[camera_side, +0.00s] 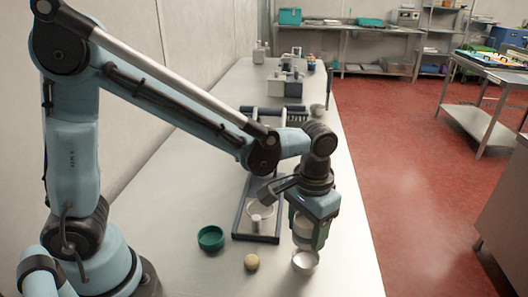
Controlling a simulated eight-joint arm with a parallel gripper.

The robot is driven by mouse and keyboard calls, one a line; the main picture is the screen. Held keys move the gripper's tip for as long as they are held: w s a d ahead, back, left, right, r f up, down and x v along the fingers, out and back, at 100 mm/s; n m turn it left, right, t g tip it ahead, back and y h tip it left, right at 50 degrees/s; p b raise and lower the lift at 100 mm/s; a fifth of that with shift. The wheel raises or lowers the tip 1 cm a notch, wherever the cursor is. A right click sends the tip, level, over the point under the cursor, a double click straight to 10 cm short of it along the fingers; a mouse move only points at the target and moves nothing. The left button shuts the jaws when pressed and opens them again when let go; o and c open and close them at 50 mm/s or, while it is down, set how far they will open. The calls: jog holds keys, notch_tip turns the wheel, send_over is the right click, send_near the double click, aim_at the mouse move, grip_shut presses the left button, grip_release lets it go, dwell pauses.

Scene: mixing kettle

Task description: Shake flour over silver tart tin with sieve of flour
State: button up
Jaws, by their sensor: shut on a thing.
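My gripper (306,238) points down over the right part of the steel worktop. It is shut on a pale, whitish round thing (302,224), likely the sieve of flour. The fingers hide part of it, and I cannot make out its mesh or any flour. The silver tart tin (305,263) is a small, shallow round tin on the worktop. It sits just below my gripper's fingertips in the picture. I cannot tell the exact gap between the held thing and the tin.
A teal bowl (211,238) and a beige ball (251,262) stand left of the tin. Equipment (287,84) stands farther back. The worktop's right edge is close to the tin.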

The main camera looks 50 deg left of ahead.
jog(key=shift+s+d, duration=0.3)
jog(key=shift+d, duration=0.35)
jog(key=shift+s+d, duration=0.25)
jog(key=shift+d, duration=0.35)
jog(key=shift+w+a, duration=0.1)
jog(key=shift+a, duration=0.05)
jog(key=shift+w+a, duration=0.25)
jog(key=shift+a, duration=0.35)
jog(key=shift+w+a, duration=0.25)
jog(key=shift+a, duration=0.35)
jog(key=shift+d, duration=0.1)
jog(key=shift+s+d, duration=0.3)
jog(key=shift+d, duration=0.35)
jog(key=shift+s+d, duration=0.3)
jog(key=shift+d, duration=0.3)
